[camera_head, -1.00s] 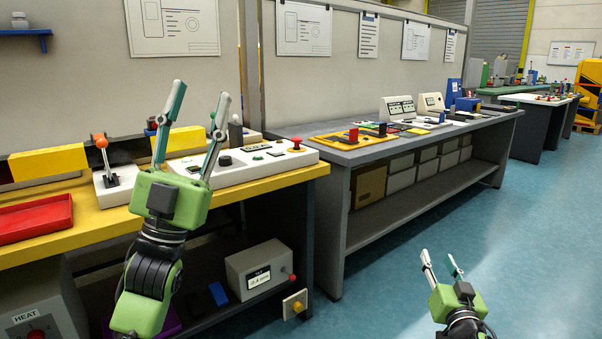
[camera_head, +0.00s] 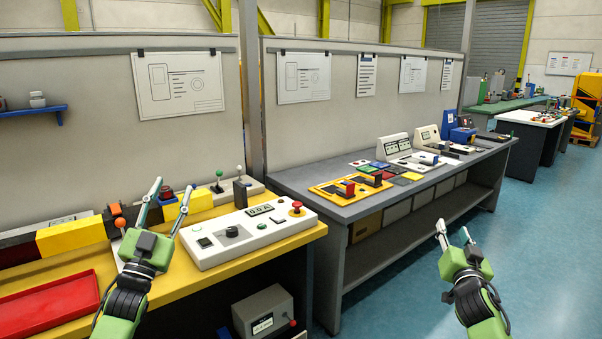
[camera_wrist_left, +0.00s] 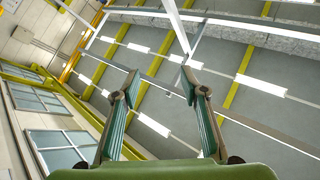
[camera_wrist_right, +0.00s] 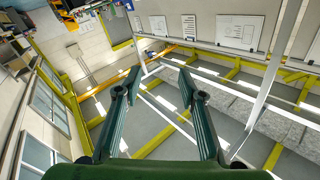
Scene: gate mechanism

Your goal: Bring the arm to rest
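My left gripper (camera_head: 173,188) is raised in front of the yellow bench at the left, its fingers pointing up. Its fingers are apart with nothing between them, and the left wrist view (camera_wrist_left: 160,75) shows the same. My right gripper (camera_head: 454,229) is over the blue floor in front of the grey bench, fingers up. It is also open and empty, as the right wrist view (camera_wrist_right: 159,72) shows. An orange-knobbed lever (camera_head: 119,222) on a white base stands on the yellow bench, partly hidden behind my left gripper. Neither gripper holds anything.
A white control box (camera_head: 248,233) with a red button and a red tray (camera_head: 50,308) are on the yellow bench. Yellow blocks (camera_head: 72,237) stand behind. The grey bench (camera_head: 345,208) carries panels and coloured parts. Floor around my right gripper is clear.

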